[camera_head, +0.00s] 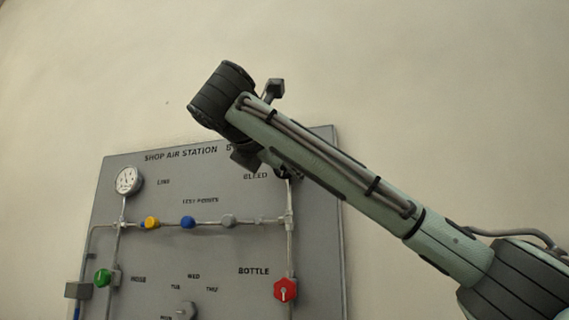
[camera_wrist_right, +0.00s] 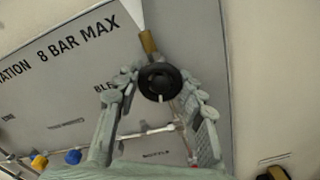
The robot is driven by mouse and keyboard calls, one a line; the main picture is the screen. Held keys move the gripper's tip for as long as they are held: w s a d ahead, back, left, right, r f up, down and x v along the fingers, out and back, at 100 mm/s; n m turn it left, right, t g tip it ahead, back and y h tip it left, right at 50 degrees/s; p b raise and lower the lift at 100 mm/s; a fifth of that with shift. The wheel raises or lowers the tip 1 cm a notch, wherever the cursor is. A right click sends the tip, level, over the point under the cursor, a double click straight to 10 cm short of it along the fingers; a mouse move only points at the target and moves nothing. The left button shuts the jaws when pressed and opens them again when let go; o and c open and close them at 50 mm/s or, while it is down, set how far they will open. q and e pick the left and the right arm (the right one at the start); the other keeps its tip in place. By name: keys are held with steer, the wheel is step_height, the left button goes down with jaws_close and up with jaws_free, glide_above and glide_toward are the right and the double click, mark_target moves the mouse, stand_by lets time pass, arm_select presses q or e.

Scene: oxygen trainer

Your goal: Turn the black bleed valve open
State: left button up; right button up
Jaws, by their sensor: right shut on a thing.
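The black bleed valve (camera_wrist_right: 160,82) is a round black knob with a small white mark near its lower rim, seen in the right wrist view. It sits by the BLEED label on the grey panel. My right gripper (camera_wrist_right: 158,86) has its fingers on both sides of the knob and is shut on it. In the head view my right arm reaches up from the lower right, and its wrist and links hide most of the gripper and the knob. My left gripper is in neither view.
The grey panel (camera_head: 225,185) carries a gauge (camera_head: 128,181), yellow (camera_head: 151,223) and blue (camera_head: 188,222) caps, a green knob (camera_head: 103,277) and a red bottle knob (camera_head: 286,289). A brass fitting (camera_wrist_right: 148,42) stands beyond the black knob. Pipes run along the panel.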

steer(key=shift+d+r+n, duration=0.1)
steer(key=shift+r+n, duration=0.05)
steer(key=shift+n, duration=1.45)
steer(key=shift+r, duration=0.1)
steer(key=o, duration=1.2)
steer(key=shift+v, duration=6)
